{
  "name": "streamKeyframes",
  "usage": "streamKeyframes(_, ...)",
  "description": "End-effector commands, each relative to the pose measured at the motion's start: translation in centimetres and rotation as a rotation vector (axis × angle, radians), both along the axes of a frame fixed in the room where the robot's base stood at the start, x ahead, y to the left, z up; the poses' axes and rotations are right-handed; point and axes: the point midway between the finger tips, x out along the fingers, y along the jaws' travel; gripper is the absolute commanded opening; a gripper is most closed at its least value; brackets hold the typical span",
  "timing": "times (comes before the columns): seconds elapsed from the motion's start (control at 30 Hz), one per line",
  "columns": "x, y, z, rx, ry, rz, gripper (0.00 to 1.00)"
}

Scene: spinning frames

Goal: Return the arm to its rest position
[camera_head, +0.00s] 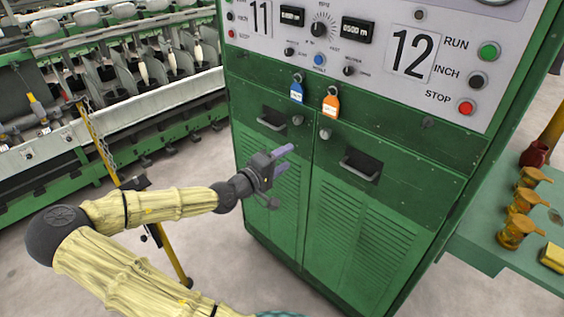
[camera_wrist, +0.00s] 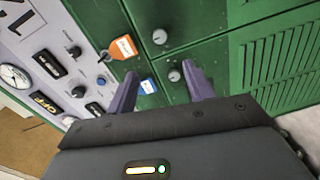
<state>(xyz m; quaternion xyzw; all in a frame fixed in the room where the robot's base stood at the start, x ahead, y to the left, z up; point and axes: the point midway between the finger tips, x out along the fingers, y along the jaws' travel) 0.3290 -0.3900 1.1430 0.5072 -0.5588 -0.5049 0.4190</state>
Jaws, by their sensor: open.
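My arm (camera_head: 150,207) in its pale yellow sleeve reaches from the bottom left toward the green cabinet (camera_head: 262,187). My gripper (camera_head: 284,160) is in front of the cabinet's left door, below the recessed handle. Its two purple fingers are apart and nothing shows between them. In the wrist view my gripper (camera_wrist: 160,90) is also open, its fingers pointing at the cabinet front. Two round knobs and the blue and orange tags lie beyond the fingers there. I cannot tell the exact gap between fingertips and cabinet.
A control panel (camera_head: 385,45) with dials and buttons tops the cabinet. A blue tag (camera_head: 297,91) and an orange tag (camera_head: 331,106) hang below it. A yellow post (camera_head: 165,245) stands behind my arm. A green table (camera_head: 495,230) with several amber oil cans is at right. Spinning frames line the left.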

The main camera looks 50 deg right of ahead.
Motion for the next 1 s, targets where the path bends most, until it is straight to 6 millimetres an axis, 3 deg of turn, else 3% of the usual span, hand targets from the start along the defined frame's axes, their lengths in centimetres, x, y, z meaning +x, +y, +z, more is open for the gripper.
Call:
streamKeyframes(0.77, 0.0, 0.4, -0.4, 0.018, -0.006, -0.002, 0.52)
streamKeyframes(0.87, -0.3, 0.7, -2.2, 0.088, -0.030, -0.006, 0.52)
streamKeyframes(1.0, -0.3, 2.3, -7.0, 0.292, -0.099, -0.014, 0.52)
